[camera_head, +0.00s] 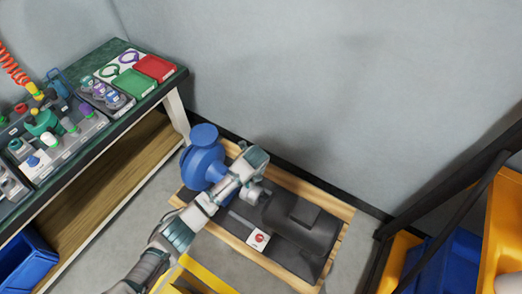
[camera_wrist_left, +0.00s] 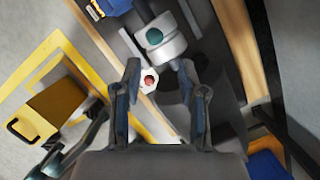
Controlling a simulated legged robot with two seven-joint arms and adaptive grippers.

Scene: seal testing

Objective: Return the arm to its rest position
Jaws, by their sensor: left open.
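My left arm reaches in from the lower left in the head view, extended over a blue pump and dark motor unit. Its wrist is above the unit; the gripper's fingers are not clear there. In the left wrist view my left gripper (camera_wrist_left: 163,82) is open, its two fingers apart with nothing held between them. The dark motor (camera_head: 298,222) lies beyond the fingers. The blue pump (camera_head: 203,160) stands left of the wrist in the head view. My right gripper is not in view.
The unit sits on a wooden pallet (camera_head: 340,212) by the wall. A green-topped bench (camera_head: 118,47) with trays and bottles stands at left. A yellow frame (camera_wrist_left: 75,52) is near the pallet. A dark rack (camera_head: 440,195) with orange and blue bins stands at right.

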